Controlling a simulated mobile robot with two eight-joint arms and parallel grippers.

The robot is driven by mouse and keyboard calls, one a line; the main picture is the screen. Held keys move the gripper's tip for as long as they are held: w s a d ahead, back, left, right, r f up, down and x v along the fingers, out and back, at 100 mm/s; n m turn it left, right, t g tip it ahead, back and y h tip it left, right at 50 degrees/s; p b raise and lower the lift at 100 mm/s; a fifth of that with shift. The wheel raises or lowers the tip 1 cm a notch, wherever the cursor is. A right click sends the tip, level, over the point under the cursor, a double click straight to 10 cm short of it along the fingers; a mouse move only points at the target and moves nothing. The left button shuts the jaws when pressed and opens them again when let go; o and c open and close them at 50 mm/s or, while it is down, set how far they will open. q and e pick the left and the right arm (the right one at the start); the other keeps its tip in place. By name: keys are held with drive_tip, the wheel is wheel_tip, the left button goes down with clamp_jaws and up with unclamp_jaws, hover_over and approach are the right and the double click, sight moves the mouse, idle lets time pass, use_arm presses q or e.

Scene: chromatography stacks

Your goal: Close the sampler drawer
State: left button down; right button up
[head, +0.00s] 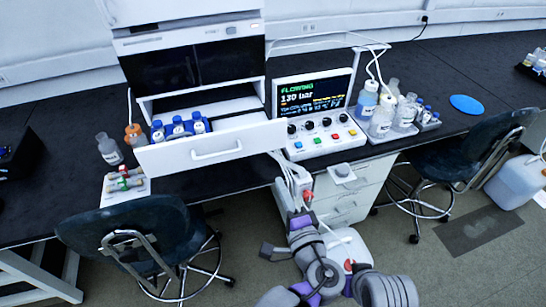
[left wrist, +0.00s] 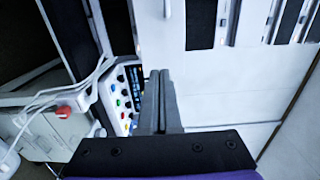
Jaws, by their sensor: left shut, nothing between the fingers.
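The sampler drawer stands pulled out below the dark-windowed module in the head view. Its white front (head: 172,158) has a bar handle (head: 217,149). Blue-capped bottles (head: 179,127) stand in a blue rack inside it. My left gripper (head: 283,163) is by the right end of the drawer front, low and in front of the console. In the left wrist view its dark fingers (left wrist: 161,80) are together with nothing between them, in front of a white surface. I cannot tell whether they touch the drawer. My right gripper is out of view.
The pump console (head: 320,125) is close on the right of the drawer, with knobs and buttons. An orange-capped bottle (head: 135,136) and a clear bottle (head: 109,150) stand left. Solvent bottles (head: 382,117) stand further right. Stools (head: 140,232) are at the bench front.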

sight(262, 140)
use_arm(q)
drive_tip(key=p+x, duration=0.1)
drive_tip(key=x, duration=1.3)
drive_tip(key=shift+w+d+r+p, duration=0.1)
drive_tip(key=shift+d+p, duration=0.05)
drive_tip(key=shift+p, duration=0.15)
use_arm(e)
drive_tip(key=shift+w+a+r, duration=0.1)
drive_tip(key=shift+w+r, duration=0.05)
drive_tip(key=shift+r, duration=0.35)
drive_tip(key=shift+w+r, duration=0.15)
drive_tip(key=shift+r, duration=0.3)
use_arm(q)
drive_tip(key=shift+w, duration=0.1)
drive_tip(key=shift+w, duration=0.25)
drive_tip(key=p+x, duration=0.2)
drive_tip(key=x, duration=1.9)
drive_tip(key=shift+r+p, duration=0.15)
drive_tip(key=shift+p, duration=0.25)
drive_tip(key=shift+r, duration=0.15)
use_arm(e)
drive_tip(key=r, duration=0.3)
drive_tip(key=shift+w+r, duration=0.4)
use_arm(q)
drive_tip(key=shift+w+a+r, duration=0.1)
drive_tip(key=shift+a, duration=0.1)
